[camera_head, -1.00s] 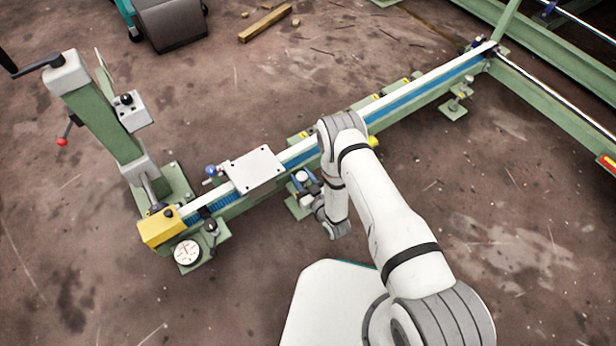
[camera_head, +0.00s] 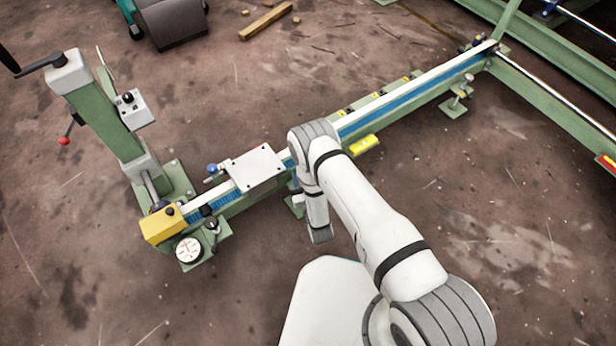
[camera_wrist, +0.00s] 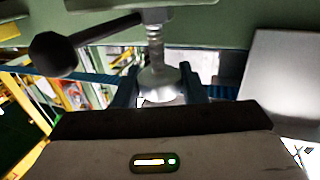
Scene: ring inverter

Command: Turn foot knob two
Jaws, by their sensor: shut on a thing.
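In the wrist view, the fingertips of my gripper (camera_wrist: 158,84) stand on either side of a silver, cone-shaped foot knob (camera_wrist: 156,72) and are shut on it. A threaded spindle (camera_wrist: 153,42) rises from it in the picture. A black bar with a black ball end (camera_wrist: 52,53) runs off to the left of the spindle. Only an edge of the green foot plate (camera_head: 293,206) shows there. Which way the knob has been turned cannot be told.
A grey plate (camera_head: 252,170) sits on the green rail (camera_head: 405,103), left of my arm. Another foot with a black knob (camera_head: 210,224) and a round dial (camera_head: 188,249) stands at the rail's left end. A further foot (camera_head: 457,98) stands right. The floor in front is mostly clear.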

